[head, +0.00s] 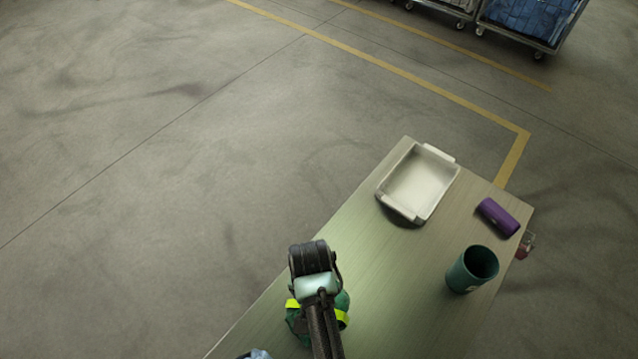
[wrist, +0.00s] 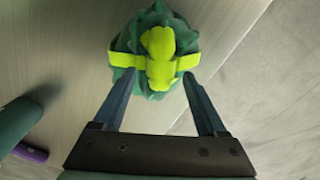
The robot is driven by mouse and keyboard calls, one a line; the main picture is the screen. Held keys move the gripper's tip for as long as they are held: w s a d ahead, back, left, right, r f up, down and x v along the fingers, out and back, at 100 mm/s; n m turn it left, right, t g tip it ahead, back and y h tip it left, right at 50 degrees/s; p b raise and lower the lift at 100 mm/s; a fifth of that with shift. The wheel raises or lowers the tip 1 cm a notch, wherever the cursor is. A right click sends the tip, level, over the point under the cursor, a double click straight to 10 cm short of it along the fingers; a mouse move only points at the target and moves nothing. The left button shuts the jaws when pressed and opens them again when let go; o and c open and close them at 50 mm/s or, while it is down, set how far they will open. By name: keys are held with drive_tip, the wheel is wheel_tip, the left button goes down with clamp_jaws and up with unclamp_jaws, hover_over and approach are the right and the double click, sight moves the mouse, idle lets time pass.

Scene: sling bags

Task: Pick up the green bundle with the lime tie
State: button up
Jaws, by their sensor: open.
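The green bundle with the lime tie (wrist: 155,60) lies on the table, seen from above in the wrist view. In the head view the bundle (head: 342,302) is partly hidden behind my arm. My gripper (wrist: 160,80) is open, with its two fingertips at the near edge of the bundle, one on each side of the tie's knot. I cannot tell whether the fingers touch it. The fingertips are hidden in the head view.
A pale blue item (head: 255,354) shows at the bottom edge. The table's left edge is close to the bundle.

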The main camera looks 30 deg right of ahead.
clamp_jaws()
idle(0.4)
idle(1.0)
